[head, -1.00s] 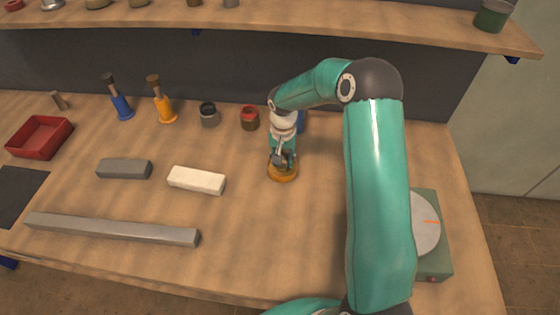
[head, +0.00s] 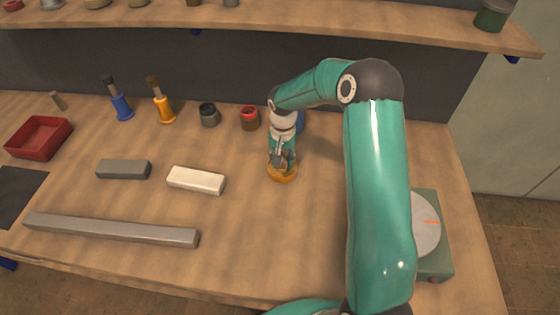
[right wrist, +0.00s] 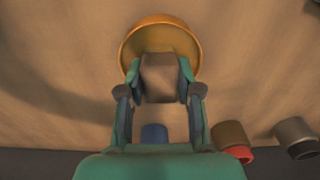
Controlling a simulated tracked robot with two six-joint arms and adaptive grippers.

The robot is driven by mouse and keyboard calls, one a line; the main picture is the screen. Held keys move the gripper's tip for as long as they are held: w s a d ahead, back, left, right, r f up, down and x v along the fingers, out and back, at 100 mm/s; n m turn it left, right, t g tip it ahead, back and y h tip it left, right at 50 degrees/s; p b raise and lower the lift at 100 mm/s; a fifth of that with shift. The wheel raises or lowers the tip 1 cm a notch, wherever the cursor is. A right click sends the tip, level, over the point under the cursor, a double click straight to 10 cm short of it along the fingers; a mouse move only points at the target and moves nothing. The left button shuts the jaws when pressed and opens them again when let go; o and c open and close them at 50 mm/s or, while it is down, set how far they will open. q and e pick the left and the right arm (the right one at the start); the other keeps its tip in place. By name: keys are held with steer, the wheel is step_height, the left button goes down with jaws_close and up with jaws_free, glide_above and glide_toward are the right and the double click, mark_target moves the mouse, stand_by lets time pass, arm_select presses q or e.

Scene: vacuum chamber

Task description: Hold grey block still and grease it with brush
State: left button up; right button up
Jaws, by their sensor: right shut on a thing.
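The grey block (head: 123,169) lies flat on the table, left of a white block (head: 196,180), with no gripper at it. A round orange-yellow piece (right wrist: 160,30) lies beyond the fingertips; I cannot tell whether the two are one object. My left gripper is out of view.
A long grey bar (head: 110,230) lies at the front left. A grey pot (head: 209,116) and a red-topped pot (head: 249,119) stand at the back. A red tray (head: 40,138) is far left. A green device with a round plate (head: 426,225) is right, partly behind my arm.

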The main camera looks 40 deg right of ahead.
steer(key=shift+r+p, duration=1.85)
steer(key=shift+r, duration=1.65)
